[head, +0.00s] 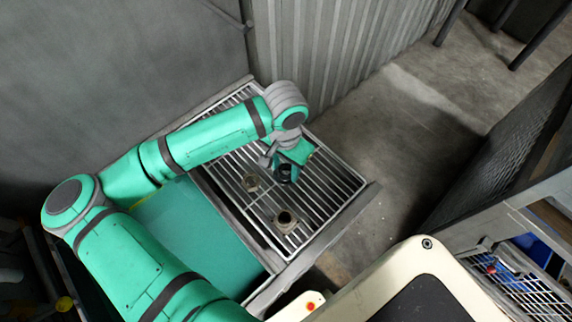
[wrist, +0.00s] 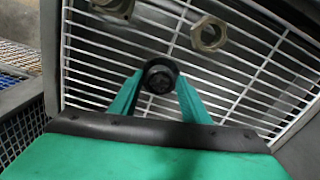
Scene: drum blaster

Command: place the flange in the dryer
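My gripper (head: 285,168) is over the wire rack, pointing down. In the wrist view its two green fingers (wrist: 160,88) close in on both sides of a black round part (wrist: 160,76) with a hollow centre. The part also shows dark under the gripper in the head view (head: 284,174). I cannot tell whether it touches the rack. A metal part with a squarish base and round opening (head: 286,220), flange-like, sits on the rack nearer the front; its edge shows in the wrist view (wrist: 112,6). I cannot tell which thing is the dryer.
A hexagonal metal ring (head: 251,182) lies on the wire rack (head: 335,185), also in the wrist view (wrist: 209,34). A corrugated grey wall (head: 310,50) stands behind. A cream machine (head: 400,265) is at lower right, with blue-lined mesh shelving beyond. Concrete floor (head: 400,130) is clear right of the rack.

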